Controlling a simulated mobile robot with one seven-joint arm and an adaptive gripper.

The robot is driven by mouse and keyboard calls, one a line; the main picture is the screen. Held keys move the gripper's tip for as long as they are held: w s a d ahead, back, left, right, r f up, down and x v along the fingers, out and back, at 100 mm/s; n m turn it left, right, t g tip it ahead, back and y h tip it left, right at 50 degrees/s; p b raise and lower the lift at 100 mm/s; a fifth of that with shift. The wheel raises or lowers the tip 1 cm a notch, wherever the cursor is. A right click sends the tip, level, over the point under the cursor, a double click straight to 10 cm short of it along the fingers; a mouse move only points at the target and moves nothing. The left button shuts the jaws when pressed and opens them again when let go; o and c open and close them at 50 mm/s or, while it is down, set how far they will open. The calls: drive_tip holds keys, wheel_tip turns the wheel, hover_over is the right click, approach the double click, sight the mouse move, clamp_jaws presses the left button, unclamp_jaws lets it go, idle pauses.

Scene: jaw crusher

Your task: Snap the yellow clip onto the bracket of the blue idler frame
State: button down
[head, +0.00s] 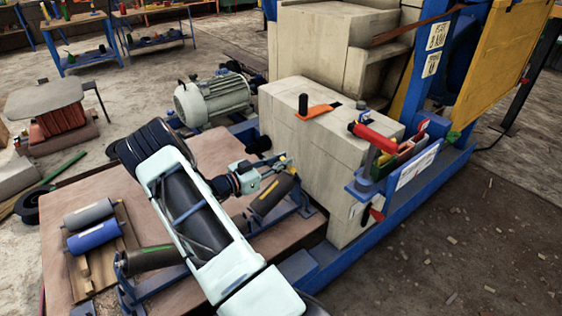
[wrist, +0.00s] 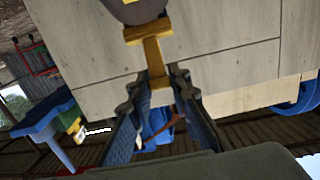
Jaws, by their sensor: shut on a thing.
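My gripper (wrist: 160,78) is shut on the yellow clip (wrist: 153,52) in the wrist view. The clip's stem lies between the fingertips and its wider head points away from them, up in the picture. The head lies right by the grey end of a roller (wrist: 138,12); I cannot tell whether they touch. In the head view my gripper (head: 281,164) is over the upper end of the grey roller with a yellow stripe (head: 271,196). The blue idler frame (head: 304,208) carries this roller. My arm hides part of the frame, and I cannot make out the bracket clearly.
A concrete block (head: 318,140) stands close to the right of my gripper, with a red-handled tool (head: 375,137) and a blue tray (head: 364,187) on its right. A grey motor (head: 212,98) is behind. A blue roller (head: 93,235) lies on wooden slats at left.

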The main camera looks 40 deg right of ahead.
drive_tip(key=shift+d+f+b, duration=0.35)
drive_tip(key=shift+f+b, duration=0.25)
drive_tip(key=shift+f, duration=0.1)
drive_tip(key=c, duration=1.7)
unclamp_jaws()
drive_tip(key=a, duration=0.4)
drive_tip(key=w+a, duration=0.1)
drive_tip(key=a, duration=0.7)
drive_tip(key=shift+w+r, duration=0.15)
drive_tip(key=shift+r, duration=0.15)
